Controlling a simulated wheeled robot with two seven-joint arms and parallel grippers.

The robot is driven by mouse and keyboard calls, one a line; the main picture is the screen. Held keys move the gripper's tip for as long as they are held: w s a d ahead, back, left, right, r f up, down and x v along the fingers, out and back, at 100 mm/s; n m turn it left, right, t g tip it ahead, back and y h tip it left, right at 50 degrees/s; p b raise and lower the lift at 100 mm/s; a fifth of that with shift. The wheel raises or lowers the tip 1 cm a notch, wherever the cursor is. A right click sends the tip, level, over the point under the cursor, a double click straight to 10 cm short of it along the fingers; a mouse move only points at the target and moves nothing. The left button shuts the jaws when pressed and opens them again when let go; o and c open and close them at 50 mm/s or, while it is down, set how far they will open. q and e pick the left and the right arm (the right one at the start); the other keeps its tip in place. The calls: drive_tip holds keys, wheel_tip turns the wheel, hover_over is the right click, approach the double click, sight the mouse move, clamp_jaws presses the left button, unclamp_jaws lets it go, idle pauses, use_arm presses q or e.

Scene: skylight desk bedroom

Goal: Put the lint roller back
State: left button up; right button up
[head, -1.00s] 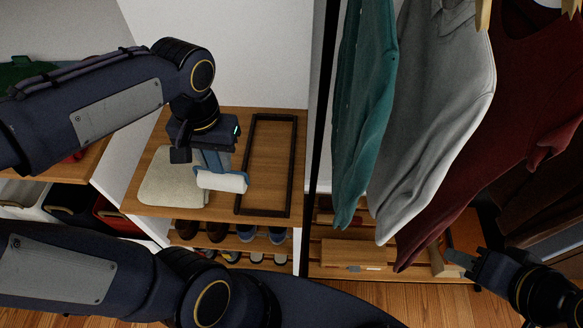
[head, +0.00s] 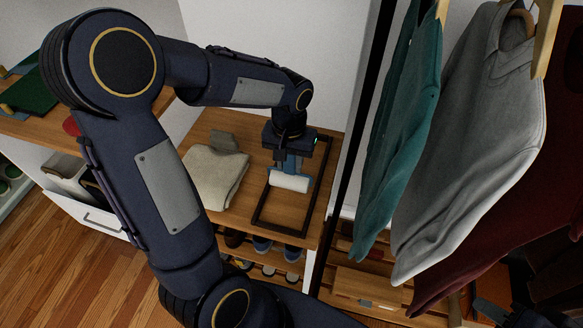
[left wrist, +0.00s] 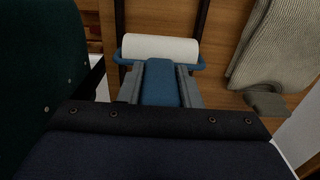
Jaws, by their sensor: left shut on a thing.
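The lint roller (head: 289,183) has a white roll and a blue frame and handle. My left gripper (head: 291,165) is shut on its handle and points down over the wooden bench top.
A folded beige cloth (head: 213,176) lies left of the tray, with a small grey item (head: 225,142) at its back edge. Shoes (head: 262,243) stand on the rack below. A dark post (head: 362,150) and hanging shirts (head: 470,140) close off the right side.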

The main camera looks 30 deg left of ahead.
sight(291, 170)
use_arm(q)
drive_tip(key=shift+w+f, duration=0.2)
drive_tip(key=shift+f, duration=0.1)
drive_tip(key=shift+w+f, duration=0.15)
drive_tip(key=shift+f, duration=1.5)
drive_tip(key=shift+f, duration=0.1)
drive_tip(key=shift+f+b, duration=0.15)
drive_tip(key=shift+b, duration=0.2)
drive_tip(key=o, duration=1.1)
